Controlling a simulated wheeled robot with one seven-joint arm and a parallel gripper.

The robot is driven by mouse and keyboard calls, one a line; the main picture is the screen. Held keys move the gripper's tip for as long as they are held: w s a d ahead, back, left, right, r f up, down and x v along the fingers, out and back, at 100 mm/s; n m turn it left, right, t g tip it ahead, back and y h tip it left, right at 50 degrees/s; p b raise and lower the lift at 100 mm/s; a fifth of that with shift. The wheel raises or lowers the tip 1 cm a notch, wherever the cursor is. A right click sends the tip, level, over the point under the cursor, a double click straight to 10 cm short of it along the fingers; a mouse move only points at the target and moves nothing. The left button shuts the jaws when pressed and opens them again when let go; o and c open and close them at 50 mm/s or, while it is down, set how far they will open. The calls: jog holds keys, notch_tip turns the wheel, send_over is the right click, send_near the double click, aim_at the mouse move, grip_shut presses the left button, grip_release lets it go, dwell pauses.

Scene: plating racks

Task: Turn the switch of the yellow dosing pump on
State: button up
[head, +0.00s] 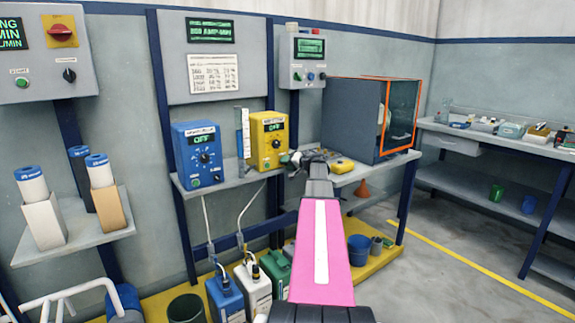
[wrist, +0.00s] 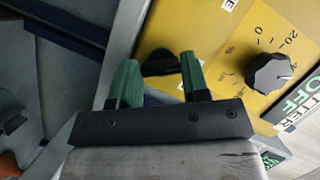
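The yellow dosing pump (head: 262,152) stands on the shelf, with a lit display reading OFF. Its yellow front fills the upper right of the wrist view, where a black dial (wrist: 270,72) with a numbered scale and part of the OFF display show. A dark switch (wrist: 160,63) on the same front lies between my two green fingertips. My gripper (wrist: 158,66) is open, its fingers apart on either side of the switch. I cannot tell whether they touch it. In the head view my gripper (head: 300,160) is at the pump's lower right, and my arm partly hides that area.
A blue pump (head: 198,155), also reading OFF, stands left on the shelf (head: 228,181). A clear measuring tube (head: 243,132) stands between the pumps. A yellow item (head: 341,166) and a grey cabinet (head: 352,118) are to the right. Canisters stand below.

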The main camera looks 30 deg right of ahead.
jog(key=c, duration=0.3)
jog(key=shift+f+m+t+y, duration=0.1)
jog(key=shift+m+t+y, duration=0.45)
jog(key=shift+m, duration=1.6)
jog(key=shift+f+m+t+y, duration=0.15)
jog(key=shift+m+t, duration=0.75)
jog(key=shift+m, duration=1.3)
jog(key=shift+f+m+t+y, duration=0.1)
jog(key=shift+m+t+y, duration=0.5)
jog(key=shift+m, duration=1.55)
jog(key=shift+t+h, duration=0.3)
jog(key=shift+t, duration=0.05)
